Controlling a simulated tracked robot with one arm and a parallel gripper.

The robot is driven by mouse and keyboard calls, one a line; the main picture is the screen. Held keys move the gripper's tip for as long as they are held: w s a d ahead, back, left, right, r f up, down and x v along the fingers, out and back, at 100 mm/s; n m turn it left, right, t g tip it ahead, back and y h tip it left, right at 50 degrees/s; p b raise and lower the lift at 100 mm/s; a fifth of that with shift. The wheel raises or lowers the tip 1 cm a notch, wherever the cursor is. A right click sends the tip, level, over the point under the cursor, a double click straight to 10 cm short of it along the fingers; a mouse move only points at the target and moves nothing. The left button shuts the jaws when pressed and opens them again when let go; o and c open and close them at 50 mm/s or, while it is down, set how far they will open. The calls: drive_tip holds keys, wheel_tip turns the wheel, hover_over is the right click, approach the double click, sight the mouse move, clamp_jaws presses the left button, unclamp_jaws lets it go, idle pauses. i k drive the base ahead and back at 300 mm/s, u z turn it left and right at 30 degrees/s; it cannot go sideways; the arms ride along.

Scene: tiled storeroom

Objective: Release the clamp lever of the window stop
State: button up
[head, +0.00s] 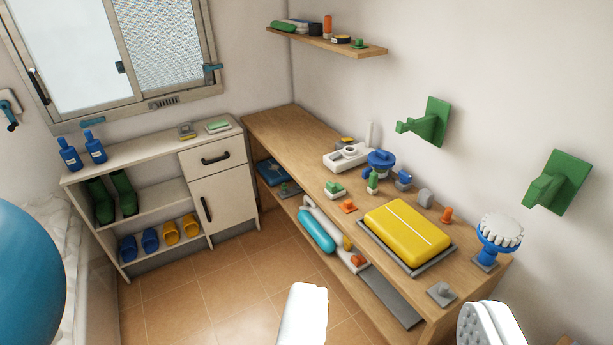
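The window (120,50) is at the upper left, in a beige frame with a black handle (38,87). My gripper (395,312) shows at the bottom as two white fingers, the right one with a ribbed pad. They are wide apart with nothing held between them, far from the window.
A low white cabinet (222,165) with bottles stands below the window. A long wooden bench (270,130) with a yellow case (405,232) runs along the right wall. Green hooks (430,122) stick out above it. A large blue rounded shape (35,270) blocks the left edge. Tiled floor (220,290) is clear.

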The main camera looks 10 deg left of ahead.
sight(207, 68)
drive_tip(key=u, duration=0.45)
drive_tip(key=i, duration=1.4)
drive_tip(key=u, duration=0.3)
drive_tip(key=i, duration=1)
drive_tip(key=u, duration=0.1)
